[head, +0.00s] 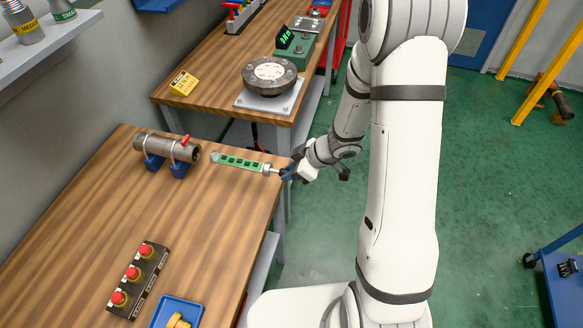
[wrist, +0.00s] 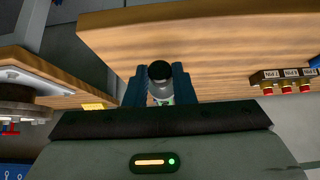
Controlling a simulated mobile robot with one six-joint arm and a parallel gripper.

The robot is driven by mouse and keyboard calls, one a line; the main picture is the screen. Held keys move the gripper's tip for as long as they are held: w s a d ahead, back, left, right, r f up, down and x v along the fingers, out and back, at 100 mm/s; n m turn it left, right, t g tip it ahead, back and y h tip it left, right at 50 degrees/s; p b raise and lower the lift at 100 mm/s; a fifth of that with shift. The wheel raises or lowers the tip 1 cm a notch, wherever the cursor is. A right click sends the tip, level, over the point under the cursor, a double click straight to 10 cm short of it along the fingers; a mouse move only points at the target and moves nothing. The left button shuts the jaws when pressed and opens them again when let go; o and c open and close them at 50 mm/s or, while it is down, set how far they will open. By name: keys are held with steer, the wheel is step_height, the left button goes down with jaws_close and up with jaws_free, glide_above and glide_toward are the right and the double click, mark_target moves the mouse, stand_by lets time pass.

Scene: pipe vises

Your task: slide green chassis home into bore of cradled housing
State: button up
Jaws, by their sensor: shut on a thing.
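The green chassis (head: 240,162) is a long flat bar with dark square windows and a pale rounded tip at its left end. My gripper (head: 287,171) is shut on its right end, beyond the table's right edge. The housing (head: 165,148) is a grey-brown tube lying in blue cradles (head: 180,170). Its dark open bore (head: 196,154) faces right toward the chassis tip, with a small gap between. A red-handled clamp (head: 184,141) is on the tube.
A black box with red buttons (head: 138,280) and a blue tray (head: 178,312) stand at the table's front. A second table behind holds a round dark flange (head: 270,76) and a yellow block (head: 183,83). The middle of the near table is clear.

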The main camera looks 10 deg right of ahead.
mark_target(269, 169)
steer(key=shift+a, duration=0.15)
steer(key=shift+w+a+p, duration=0.35)
steer(key=shift+a+p, duration=0.1)
steer(key=shift+a, duration=0.4)
steer(key=shift+w+a+p, duration=0.3)
steer(key=shift+a+p, duration=0.1)
steer(key=shift+a, duration=0.4)
steer(key=shift+p, duration=0.3)
steer(key=shift+w+a+p, duration=0.15)
steer(key=shift+w+a, duration=0.1)
steer(key=shift+a, duration=0.3)
steer(key=shift+w+a+p, duration=0.15)
steer(key=shift+w+a, duration=0.05)
steer(key=shift+a, duration=0.3)
steer(key=shift+a+p, duration=0.15)
steer(key=shift+p, duration=0.15)
stand_by(0.3)
